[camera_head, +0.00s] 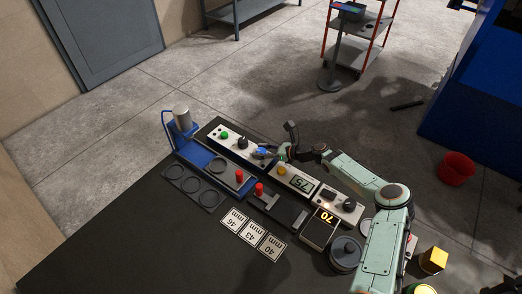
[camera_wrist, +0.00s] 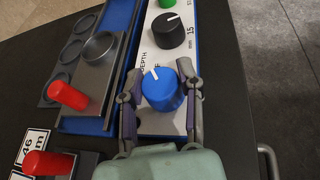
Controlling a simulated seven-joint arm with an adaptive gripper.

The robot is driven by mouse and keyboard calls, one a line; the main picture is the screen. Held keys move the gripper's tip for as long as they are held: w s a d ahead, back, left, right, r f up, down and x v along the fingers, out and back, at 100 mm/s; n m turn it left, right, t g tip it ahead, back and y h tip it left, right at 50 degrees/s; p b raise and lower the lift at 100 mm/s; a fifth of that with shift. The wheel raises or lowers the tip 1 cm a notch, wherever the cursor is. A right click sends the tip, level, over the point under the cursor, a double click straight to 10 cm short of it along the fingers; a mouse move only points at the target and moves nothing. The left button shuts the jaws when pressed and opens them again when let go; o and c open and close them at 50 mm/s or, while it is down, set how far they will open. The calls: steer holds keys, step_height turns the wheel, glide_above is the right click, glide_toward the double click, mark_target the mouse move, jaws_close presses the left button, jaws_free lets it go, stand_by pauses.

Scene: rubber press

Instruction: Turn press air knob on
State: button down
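The blue press air knob (camera_wrist: 160,90) sits on the white panel face in the wrist view. Its white pointer mark points up and slightly left, beside a partly hidden label ending in "FF". My gripper (camera_wrist: 161,92) straddles the knob with one finger at its left side and one at its right. I cannot tell whether the fingers press on it. In the head view the knob (camera_head: 263,152) is a small blue spot at the tip of my gripper (camera_head: 266,153).
A black knob (camera_wrist: 167,30) and a green button (camera_head: 224,134) are on the same panel. Red-handled parts (camera_wrist: 68,95) stand to the left. Marked cards (camera_head: 252,234) lie on the dark table.

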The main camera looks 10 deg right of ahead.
steer(key=shift+m+t, duration=0.3)
steer(key=m+t+h, duration=0.3)
steer(key=shift+a, duration=0.15)
steer(key=m+t+h, duration=0.2)
steer(key=m+h, duration=0.8)
steer(key=h, duration=0.1)
steer(key=shift+f, duration=0.1)
steer(key=shift+m+g+h, duration=0.4)
steer(key=shift+m+h, duration=1.2)
steer(key=shift+h, duration=0.1)
steer(key=c, duration=0.7)
jaws_free()
steer(key=shift+d+h, duration=0.2)
steer(key=shift+h, duration=0.1)
